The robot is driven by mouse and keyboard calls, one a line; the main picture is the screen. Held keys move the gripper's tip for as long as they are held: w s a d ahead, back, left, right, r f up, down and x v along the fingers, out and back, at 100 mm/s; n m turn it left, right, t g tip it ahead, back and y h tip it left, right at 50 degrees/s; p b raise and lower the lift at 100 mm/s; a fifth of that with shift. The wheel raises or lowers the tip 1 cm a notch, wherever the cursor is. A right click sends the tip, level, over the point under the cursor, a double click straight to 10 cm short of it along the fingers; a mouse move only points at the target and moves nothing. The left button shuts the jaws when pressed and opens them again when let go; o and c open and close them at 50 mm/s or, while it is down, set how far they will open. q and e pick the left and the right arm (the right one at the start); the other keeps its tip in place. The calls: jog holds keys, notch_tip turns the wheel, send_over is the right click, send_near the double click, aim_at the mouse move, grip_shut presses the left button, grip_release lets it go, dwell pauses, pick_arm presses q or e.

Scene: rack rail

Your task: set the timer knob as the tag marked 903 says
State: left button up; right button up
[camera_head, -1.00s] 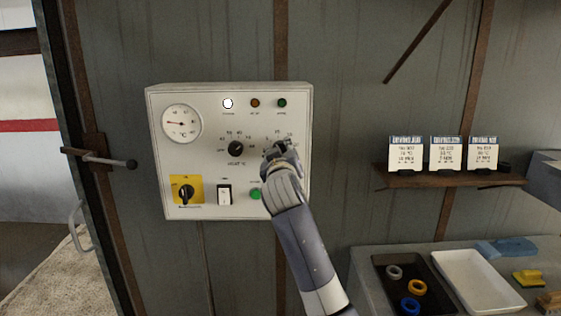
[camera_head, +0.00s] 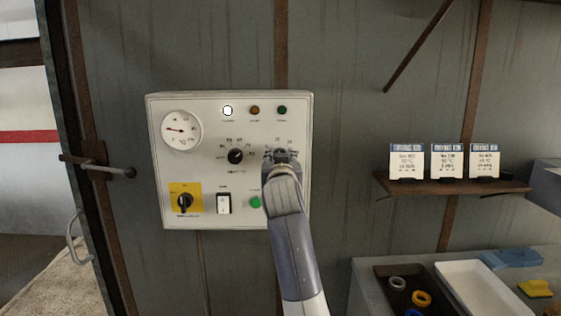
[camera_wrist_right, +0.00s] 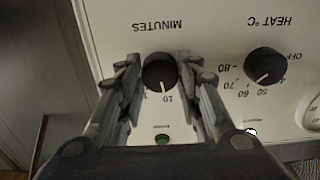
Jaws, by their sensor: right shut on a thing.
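The control panel (camera_head: 206,208) is a white box on the grey wall. Its timer knob (camera_wrist_right: 160,72), black and marked MINUTES, shows upside down in the right wrist view, with its pointer line towards the 10. My right gripper (camera_head: 281,155) reaches the panel's right side and hides this knob in the head view. In the wrist view its fingers (camera_wrist_right: 160,65) are closed on the knob from both sides. Three tags stand on the wooden shelf: left (camera_head: 406,162), middle (camera_head: 447,162) and right (camera_head: 484,162). Their print is too small to read surely. My left gripper is out of view.
The heat knob (camera_head: 236,156) sits just left of the timer knob. Below are a yellow-backed switch (camera_head: 185,201), a white rocker (camera_head: 224,203) and a green button (camera_head: 255,202). A dark tray (camera_head: 379,288) with rings and a white tray (camera_head: 450,272) lie at lower right.

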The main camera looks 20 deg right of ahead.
jog(key=o, duration=1.1)
jog(key=shift+c, duration=0.2)
jog(key=v, duration=0.7)
jog(key=shift+s, duration=0.2)
jog(key=shift+a, duration=0.1)
